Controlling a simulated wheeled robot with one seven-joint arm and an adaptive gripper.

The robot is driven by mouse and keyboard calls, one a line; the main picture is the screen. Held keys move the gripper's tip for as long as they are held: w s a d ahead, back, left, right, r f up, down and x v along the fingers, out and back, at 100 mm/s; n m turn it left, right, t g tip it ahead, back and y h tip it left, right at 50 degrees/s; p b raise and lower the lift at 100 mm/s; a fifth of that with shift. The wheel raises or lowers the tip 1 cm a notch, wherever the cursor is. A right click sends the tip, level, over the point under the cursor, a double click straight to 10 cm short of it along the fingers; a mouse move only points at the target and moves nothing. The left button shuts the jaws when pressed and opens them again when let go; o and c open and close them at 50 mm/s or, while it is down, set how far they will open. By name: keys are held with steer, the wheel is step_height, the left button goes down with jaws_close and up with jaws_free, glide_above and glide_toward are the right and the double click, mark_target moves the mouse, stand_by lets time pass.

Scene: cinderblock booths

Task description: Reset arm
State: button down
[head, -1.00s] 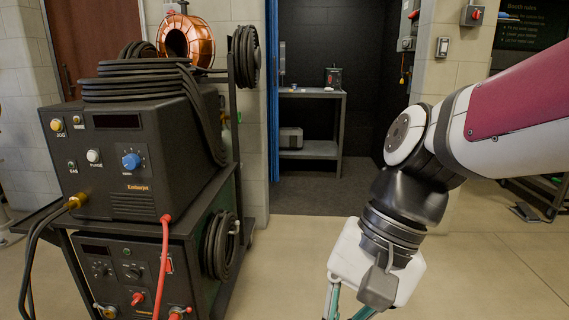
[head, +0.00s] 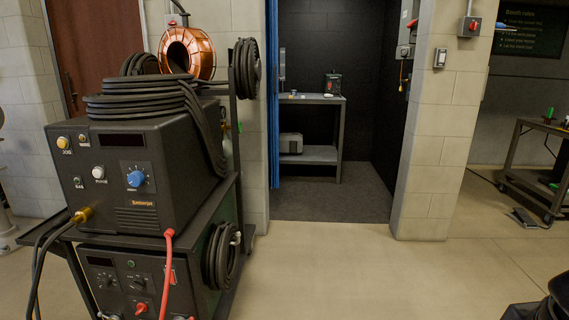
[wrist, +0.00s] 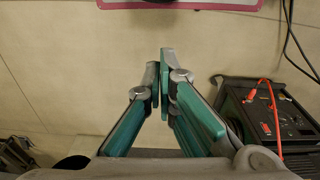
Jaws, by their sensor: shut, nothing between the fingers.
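My gripper (wrist: 162,80) shows in the wrist view, its teal and grey fingers together and nothing between them. Bare floor lies beyond the fingertips. In the head view the gripper is out of sight. Only a dark part of my arm shows at the bottom right corner.
A black welding machine (head: 145,215) on a cart with cables and a copper wire spool (head: 188,52) stands close at left. A booth with a grey table (head: 318,99) is straight ahead behind a blue curtain edge (head: 272,100). A workbench (head: 535,165) stands at far right. The middle floor is clear.

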step_height(320, 180, up, 24)
steer(key=s+t+p, duration=0.1)
steer(key=t+p, duration=0.2)
steer(key=p, duration=1.8)
steer(key=shift+d, duration=0.2)
